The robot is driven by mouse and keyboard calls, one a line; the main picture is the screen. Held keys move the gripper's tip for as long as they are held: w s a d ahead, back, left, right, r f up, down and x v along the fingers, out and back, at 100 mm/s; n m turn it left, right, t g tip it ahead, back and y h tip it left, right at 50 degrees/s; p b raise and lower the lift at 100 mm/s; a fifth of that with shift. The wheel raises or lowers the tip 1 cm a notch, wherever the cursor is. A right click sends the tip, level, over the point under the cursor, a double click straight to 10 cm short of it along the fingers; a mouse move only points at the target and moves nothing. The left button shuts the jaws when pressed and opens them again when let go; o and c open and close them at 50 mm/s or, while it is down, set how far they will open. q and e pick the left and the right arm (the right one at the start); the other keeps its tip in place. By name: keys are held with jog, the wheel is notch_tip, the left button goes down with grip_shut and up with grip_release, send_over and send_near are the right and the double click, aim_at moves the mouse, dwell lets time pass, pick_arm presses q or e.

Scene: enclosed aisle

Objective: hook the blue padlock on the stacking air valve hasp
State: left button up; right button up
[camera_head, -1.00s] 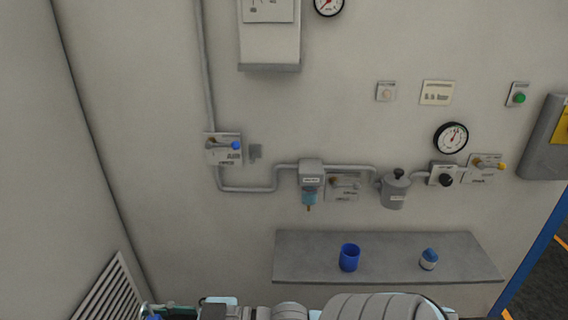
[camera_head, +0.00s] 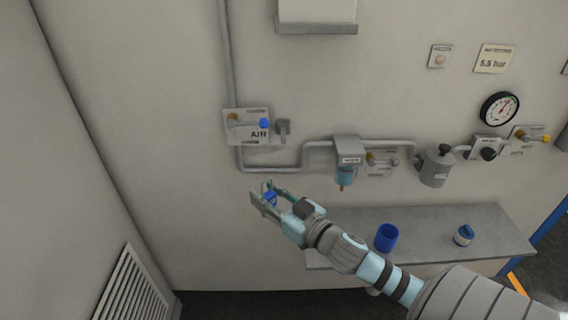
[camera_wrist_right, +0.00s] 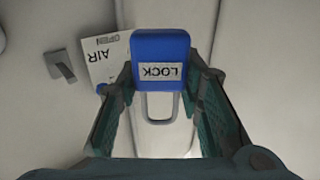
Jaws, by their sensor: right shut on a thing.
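The blue padlock (camera_head: 270,198) is held between the fingers of my right gripper (camera_head: 261,188), in front of the wall. In the right wrist view the padlock (camera_wrist_right: 161,50) shows an upside-down LOCK label, and its grey shackle (camera_wrist_right: 160,105) shows below the body. The AIR valve plate (camera_head: 246,133) is on the wall above my gripper, with a blue-tipped handle (camera_head: 264,124). A small grey bracket (camera_head: 283,130), possibly the hasp, sits at the plate's right edge, apart from the padlock. The bracket (camera_wrist_right: 60,66) is left of the padlock in the wrist view. My left gripper is out of view.
A grey pipe (camera_head: 270,169) runs below the plate to a filter unit (camera_head: 345,150). A grey shelf (camera_head: 440,226) below holds a blue cup (camera_head: 386,237) and a small blue-and-white item (camera_head: 463,235). A vent (camera_head: 130,288) is at lower left.

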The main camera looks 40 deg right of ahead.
jog(key=w+d+r+m+h, duration=0.1)
jog(key=w+d+m+h, duration=0.2)
jog(key=w+d, duration=0.4)
jog(key=shift+d+r+h, duration=0.2)
jog(key=shift+d+h, duration=0.3)
jog(key=shift+d, duration=1.25)
jog(key=shift+w+d+f, duration=0.1)
jog(key=shift+w+d, duration=0.55)
jog(key=shift+w, duration=0.35)
jog(key=shift+w+d+p, duration=0.45)
jog(key=shift+w, duration=0.1)
grip_shut()
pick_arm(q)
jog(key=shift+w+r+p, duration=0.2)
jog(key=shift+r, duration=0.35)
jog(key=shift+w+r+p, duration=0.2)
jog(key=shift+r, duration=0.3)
pick_arm(e)
jog(key=shift+w+d+f, duration=0.5)
jog(key=shift+w+d, duration=0.05)
jog(key=shift+w, duration=0.2)
